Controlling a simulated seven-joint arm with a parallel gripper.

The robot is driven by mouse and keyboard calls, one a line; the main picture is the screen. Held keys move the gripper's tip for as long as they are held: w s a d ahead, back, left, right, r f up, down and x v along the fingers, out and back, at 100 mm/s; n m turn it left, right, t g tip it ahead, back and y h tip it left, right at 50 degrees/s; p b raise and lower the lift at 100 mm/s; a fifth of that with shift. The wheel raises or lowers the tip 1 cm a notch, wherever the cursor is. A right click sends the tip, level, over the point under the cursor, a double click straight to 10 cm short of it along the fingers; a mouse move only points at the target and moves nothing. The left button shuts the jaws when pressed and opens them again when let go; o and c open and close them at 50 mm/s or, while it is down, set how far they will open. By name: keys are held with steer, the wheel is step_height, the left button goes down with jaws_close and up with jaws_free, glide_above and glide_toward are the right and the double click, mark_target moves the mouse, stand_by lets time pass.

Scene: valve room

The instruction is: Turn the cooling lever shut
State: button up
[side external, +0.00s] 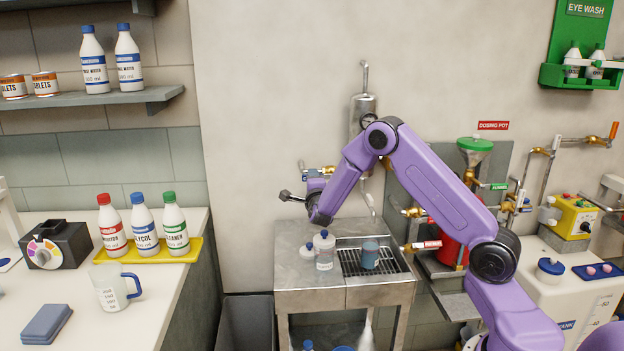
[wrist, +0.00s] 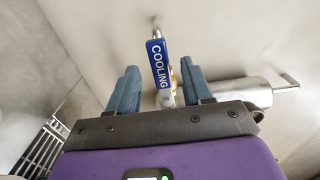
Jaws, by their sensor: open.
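The cooling lever (wrist: 158,62) has a blue handle with white COOLING lettering and shows in the wrist view, running nearly upright in the picture. My gripper (wrist: 159,74) is open, with one blue finger on either side of the lever and a visible gap to each. I cannot tell how deep the lever sits between the fingers. In the side external view my gripper is at the wall above the sink, by a brass valve fitting (side external: 328,169). My wrist hides most of the lever there.
A metal cylinder (wrist: 245,92) with a thin pipe is right of the fingers in the wrist view. Below my wrist, a steel sink stand (side external: 308,290) holds a white bottle (side external: 324,252) and a blue cup (side external: 370,254) on its grate. More brass valves (side external: 413,212) are to the right.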

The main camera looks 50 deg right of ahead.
steer(key=shift+x, duration=2)
jaws_close()
